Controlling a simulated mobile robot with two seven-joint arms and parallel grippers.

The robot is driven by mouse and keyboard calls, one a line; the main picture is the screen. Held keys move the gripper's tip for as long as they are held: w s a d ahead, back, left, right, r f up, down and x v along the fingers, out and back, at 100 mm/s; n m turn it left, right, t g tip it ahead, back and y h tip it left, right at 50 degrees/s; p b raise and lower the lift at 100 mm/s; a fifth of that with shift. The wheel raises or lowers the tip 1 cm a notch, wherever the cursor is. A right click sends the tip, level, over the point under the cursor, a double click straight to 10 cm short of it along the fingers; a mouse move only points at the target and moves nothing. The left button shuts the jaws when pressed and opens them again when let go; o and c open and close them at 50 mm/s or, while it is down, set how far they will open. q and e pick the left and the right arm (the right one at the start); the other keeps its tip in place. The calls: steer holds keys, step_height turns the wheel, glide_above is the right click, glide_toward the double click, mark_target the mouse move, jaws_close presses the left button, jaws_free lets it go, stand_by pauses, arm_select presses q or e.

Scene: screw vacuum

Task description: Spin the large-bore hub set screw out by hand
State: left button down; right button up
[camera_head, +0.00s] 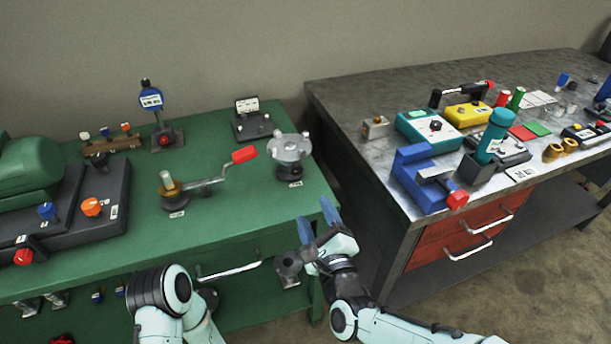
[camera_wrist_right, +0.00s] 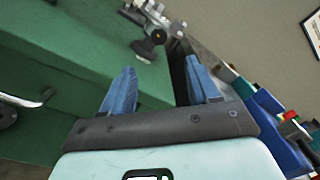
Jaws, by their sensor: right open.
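I cannot make out which small part is the large-bore hub set screw. My right gripper (camera_head: 317,221) is open and empty, with blue fingers apart, by the bench's front right corner. In the right wrist view the fingers (camera_wrist_right: 160,68) point toward the hub, with a clear gap before it. My left arm shows at the bottom, but its gripper does not.
A crank with a red handle (camera_head: 212,180) stands left of the hub. A dial gauge (camera_head: 151,100) and a small black stand (camera_head: 250,122) are behind. The metal-topped bench (camera_head: 355,148) at right holds a blue vise (camera_head: 419,190) and several tools. A gap separates the benches.

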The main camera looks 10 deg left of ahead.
mark_target(297, 171)
steer(key=x, duration=1.2)
steer(key=shift+w+a+f, duration=0.1)
steer(key=shift+w+a, duration=0.1)
steer(key=shift+w, duration=0.05)
steer(key=c, duration=1)
